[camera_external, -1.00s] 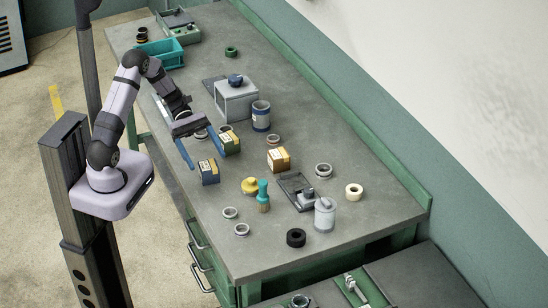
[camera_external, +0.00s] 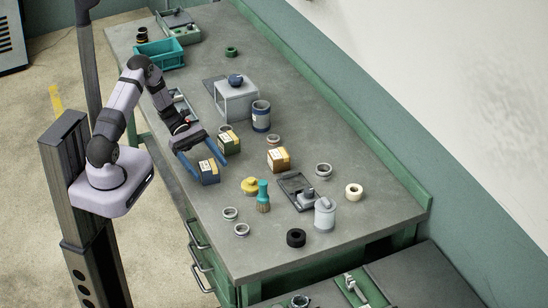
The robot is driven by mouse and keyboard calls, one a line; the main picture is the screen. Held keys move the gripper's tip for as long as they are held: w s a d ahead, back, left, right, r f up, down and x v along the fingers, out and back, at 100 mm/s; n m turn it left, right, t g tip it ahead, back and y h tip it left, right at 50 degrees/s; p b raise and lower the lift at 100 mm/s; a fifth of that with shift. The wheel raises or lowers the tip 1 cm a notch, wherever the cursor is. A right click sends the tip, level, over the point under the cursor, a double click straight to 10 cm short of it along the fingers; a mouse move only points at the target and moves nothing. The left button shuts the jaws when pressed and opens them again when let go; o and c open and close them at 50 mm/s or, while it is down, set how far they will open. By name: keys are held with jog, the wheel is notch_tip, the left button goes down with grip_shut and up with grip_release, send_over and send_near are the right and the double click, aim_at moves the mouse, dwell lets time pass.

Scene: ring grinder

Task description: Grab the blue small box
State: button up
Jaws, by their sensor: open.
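The small blue box (camera_external: 209,171) stands on the workbench (camera_external: 300,115) near its left edge, with a label on its top face. My gripper (camera_external: 207,167) is open, its two blue fingers spread apart at the box. Nothing is seen held.
An orange-brown box (camera_external: 278,160) stands to the right. A blue can (camera_external: 261,116) and a grey box-shaped block (camera_external: 236,99) stand behind. A teal crate (camera_external: 160,54) sits farther back.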

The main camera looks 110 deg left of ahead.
aim_at(214, 176)
jog(key=shift+w+d+f+p, duration=0.15)
jog(key=shift+w+d+p, duration=0.25)
jog(key=shift+p, duration=0.1)
jog(key=shift+p+x, duration=1)
jog(key=shift+x, duration=1.05)
jog(key=shift+s+f, duration=0.1)
jog(key=shift+f, duration=0.1)
jog(key=shift+c, duration=0.5)
jog(key=c, duration=1.1)
jog(key=shift+r, duration=0.15)
jog(key=shift+c, duration=0.2)
notch_tip(214, 176, up, 10)
jog(key=b, duration=0.2)
jog(key=shift+b, duration=0.3)
